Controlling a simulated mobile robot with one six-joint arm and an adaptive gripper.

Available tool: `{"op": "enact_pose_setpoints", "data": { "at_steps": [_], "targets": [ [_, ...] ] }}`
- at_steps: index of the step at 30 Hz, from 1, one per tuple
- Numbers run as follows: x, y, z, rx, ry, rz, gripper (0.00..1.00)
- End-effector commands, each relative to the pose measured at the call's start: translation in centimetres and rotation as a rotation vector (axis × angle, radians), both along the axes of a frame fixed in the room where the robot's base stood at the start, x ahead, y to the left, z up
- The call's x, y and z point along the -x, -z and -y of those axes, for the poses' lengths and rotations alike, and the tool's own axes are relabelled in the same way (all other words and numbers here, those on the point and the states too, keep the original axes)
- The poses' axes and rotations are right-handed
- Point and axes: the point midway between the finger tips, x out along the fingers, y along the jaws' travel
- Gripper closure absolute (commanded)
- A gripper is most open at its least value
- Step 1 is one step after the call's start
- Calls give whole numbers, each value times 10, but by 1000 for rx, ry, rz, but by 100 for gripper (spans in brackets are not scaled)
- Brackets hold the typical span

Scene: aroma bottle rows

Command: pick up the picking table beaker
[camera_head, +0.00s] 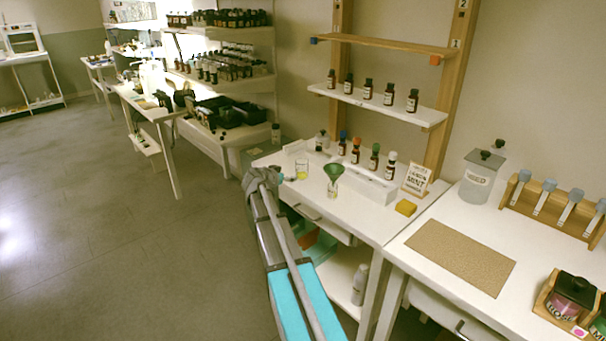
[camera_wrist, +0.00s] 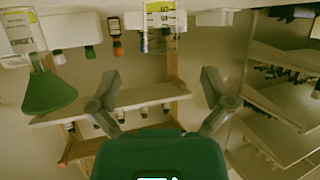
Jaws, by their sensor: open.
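The beaker (camera_head: 302,169) is a small clear glass with yellow liquid at the bottom. It stands upright on the white picking table (camera_head: 346,214), near its left end. My gripper (camera_head: 287,178) is just left of the beaker in the head view, and a gap seems to remain between them. In the wrist view, which looks upside down, my gripper (camera_wrist: 160,85) has its two fingers spread wide with nothing between them. The beaker (camera_wrist: 160,26) shows there at the top centre, with graduation marks, beyond the fingertips.
A green funnel (camera_head: 334,172) in a glass flask stands right of the beaker. Bottles with coloured caps (camera_head: 374,158) line a white rack behind. A sign card (camera_head: 416,180) and yellow sponge (camera_head: 406,208) are farther right. A shelf (camera_head: 382,101) of dark bottles is above.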

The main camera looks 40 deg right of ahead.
Motion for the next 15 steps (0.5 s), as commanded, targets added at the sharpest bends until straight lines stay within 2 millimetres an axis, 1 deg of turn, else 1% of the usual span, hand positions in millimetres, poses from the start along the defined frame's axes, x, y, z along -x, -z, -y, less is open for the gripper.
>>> {"op": "enact_pose_setpoints", "data": {
  "at_steps": [8,11,15],
  "targets": [
    [0,1,2,-2,1,-1,0],
    [-3,4,7,-2,2,-2,0],
    [-9,11,21,-2,3,-2,0]
  ]
}}
